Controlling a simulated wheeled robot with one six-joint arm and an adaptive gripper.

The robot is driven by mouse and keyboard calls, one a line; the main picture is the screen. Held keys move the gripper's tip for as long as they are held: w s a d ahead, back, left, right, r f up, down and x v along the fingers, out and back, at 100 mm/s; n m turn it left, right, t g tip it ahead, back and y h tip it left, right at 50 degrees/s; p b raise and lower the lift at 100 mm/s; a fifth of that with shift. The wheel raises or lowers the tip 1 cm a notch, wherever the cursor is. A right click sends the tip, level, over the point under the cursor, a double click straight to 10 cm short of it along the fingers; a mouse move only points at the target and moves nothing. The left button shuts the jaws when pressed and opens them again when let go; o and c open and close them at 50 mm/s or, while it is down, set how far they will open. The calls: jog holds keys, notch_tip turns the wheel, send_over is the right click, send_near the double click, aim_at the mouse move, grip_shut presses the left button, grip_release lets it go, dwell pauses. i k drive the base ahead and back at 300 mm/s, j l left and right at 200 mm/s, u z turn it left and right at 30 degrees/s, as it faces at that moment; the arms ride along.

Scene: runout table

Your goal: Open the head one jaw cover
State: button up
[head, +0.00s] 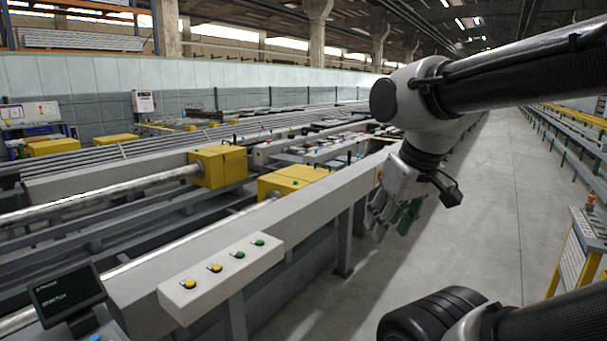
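Two yellow box-shaped covers sit on the runout table in the head view. One yellow cover (218,166) is left of centre at the end of a long round bar. The other yellow cover (292,181) is nearer the middle, behind the grey front beam. Both look closed; no label shows which belongs to head one. My gripper (393,226) hangs fingers down over the aisle side of the beam, right of both covers and apart from them. Nothing is seen in it. Its fingers overlap in this view, so their opening is unclear.
A pale button box (222,275) with yellow and green buttons stands at the front, beside a dark screen (66,294). The grey beam (330,196) edges the table. A yellow-framed stand (578,255) is at right. The aisle floor (480,220) is clear.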

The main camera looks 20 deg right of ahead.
aim_at(306, 173)
jog(key=i+l, duration=0.45)
jog(key=i+l+u, duration=0.1)
jog(key=i+l, duration=0.35)
jog(key=l, duration=0.15)
jog(key=i+l, duration=0.9)
jog(key=l, duration=0.2)
jog(key=i+l+u, duration=0.1)
jog(key=i+l, duration=0.8)
jog(key=l, duration=0.25)
jog(key=j+u, duration=0.05)
